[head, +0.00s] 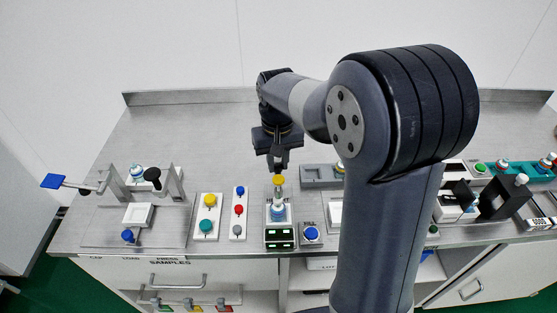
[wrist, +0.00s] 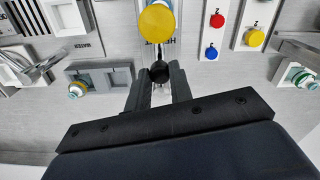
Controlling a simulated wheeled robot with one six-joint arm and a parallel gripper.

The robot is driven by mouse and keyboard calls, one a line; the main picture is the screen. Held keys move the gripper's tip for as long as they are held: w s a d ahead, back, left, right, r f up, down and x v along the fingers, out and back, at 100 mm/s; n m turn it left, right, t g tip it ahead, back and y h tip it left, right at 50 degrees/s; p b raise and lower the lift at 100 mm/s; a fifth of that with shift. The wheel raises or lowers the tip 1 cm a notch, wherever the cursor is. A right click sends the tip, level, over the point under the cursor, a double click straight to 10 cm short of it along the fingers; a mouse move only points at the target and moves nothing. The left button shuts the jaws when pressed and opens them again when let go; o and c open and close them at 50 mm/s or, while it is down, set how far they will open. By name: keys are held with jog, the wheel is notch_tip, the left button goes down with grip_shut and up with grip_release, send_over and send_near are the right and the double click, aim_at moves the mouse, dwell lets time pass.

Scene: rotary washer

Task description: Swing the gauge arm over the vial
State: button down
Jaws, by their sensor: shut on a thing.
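My gripper (head: 279,168) points down at the back of the height station, in the middle of the bench. In the wrist view my gripper (wrist: 160,88) is shut on a black knob (wrist: 159,72), which I take to be the gauge arm's handle. A yellow disc (wrist: 156,22) shows just beyond the knob; the yellow disc (head: 279,180) also shows in the head view, in front of my fingers. A white and blue vial (head: 278,212) stands upright below and in front of it. The gauge arm's bar is mostly hidden, so I cannot tell whether it lies over the vial.
Button panels (head: 208,216) stand left of the station, and a blue button box (head: 311,234) is at its right. A lever fixture (head: 145,190) occupies the left of the bench.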

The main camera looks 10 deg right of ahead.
aim_at(277, 166)
jog(key=c, duration=1.3)
grip_release()
jog(key=shift+o, duration=0.2)
notch_tip(277, 166, up, 11)
jog(key=shift+f, duration=0.2)
notch_tip(277, 166, down, 11)
jog(key=shift+r, duration=0.15)
jog(key=shift+r, duration=0.15)
